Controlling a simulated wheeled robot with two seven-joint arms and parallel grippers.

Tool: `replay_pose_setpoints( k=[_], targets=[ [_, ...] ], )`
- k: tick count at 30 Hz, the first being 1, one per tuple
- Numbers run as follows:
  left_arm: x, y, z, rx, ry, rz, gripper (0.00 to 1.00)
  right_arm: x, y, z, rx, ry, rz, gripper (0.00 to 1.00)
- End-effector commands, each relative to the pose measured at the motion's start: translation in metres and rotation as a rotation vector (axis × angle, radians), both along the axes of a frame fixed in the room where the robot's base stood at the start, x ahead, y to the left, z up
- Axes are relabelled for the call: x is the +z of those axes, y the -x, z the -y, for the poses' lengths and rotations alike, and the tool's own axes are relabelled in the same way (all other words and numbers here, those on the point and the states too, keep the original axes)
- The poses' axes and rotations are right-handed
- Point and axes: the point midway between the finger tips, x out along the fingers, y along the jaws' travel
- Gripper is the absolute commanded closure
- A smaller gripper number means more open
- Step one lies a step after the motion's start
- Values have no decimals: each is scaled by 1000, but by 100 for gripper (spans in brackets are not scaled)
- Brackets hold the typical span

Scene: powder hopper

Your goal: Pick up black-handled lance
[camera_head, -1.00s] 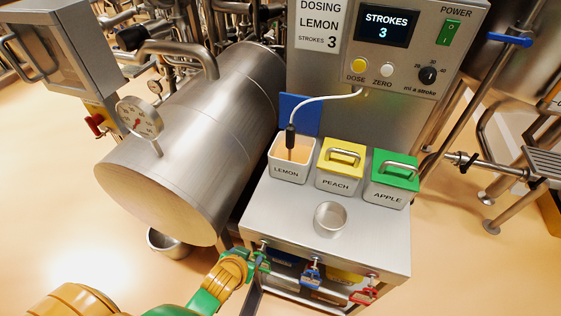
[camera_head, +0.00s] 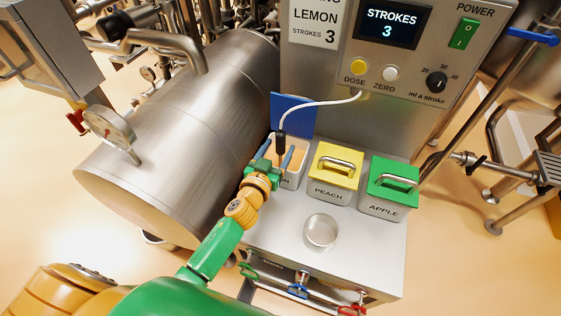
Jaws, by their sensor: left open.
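The black-handled lance (camera_head: 281,143) stands upright in the open lemon container (camera_head: 297,172), with a white hose running from its top to the dosing machine. My left gripper (camera_head: 277,161) is open at the lemon container, its two blue fingers on either side of the lance just below the black handle in this view. Whether the fingers touch the lance cannot be told. The gripper hides the lower lance and part of the container's label. My right gripper is not in view.
The peach container (camera_head: 331,186) with yellow lid and the apple container (camera_head: 385,203) with green lid stand to the right. An empty metal cup (camera_head: 321,231) sits in front on the steel table (camera_head: 367,257). A large steel tank (camera_head: 185,140) is close on the left.

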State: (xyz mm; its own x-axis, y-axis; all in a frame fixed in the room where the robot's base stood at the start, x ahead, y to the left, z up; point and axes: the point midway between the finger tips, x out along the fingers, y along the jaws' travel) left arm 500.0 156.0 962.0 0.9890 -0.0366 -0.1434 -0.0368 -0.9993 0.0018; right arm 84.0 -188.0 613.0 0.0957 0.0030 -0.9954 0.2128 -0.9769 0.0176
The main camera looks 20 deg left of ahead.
Motion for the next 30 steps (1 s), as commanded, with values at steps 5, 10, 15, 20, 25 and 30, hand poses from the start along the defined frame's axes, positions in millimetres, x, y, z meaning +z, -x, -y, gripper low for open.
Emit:
replay_pose_setpoints(
  k=[5, 10, 15, 20, 25, 30],
  targets=[
    [-4, -20, 0, 2, -1, -1, 32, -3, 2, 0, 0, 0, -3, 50],
    [-4, -19, 0, 2, -1, -2, 32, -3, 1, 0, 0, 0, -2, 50],
    [-4, -19, 0, 2, -1, -2, 75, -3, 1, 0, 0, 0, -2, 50],
    [-4, -19, 0, 2, -1, -2, 100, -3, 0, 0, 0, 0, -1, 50],
    [-4, -19, 0, 2, -1, -2, 100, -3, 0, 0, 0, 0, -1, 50],
    [-4, -19, 0, 2, -1, -2, 100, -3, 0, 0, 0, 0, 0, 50]
  ],
)
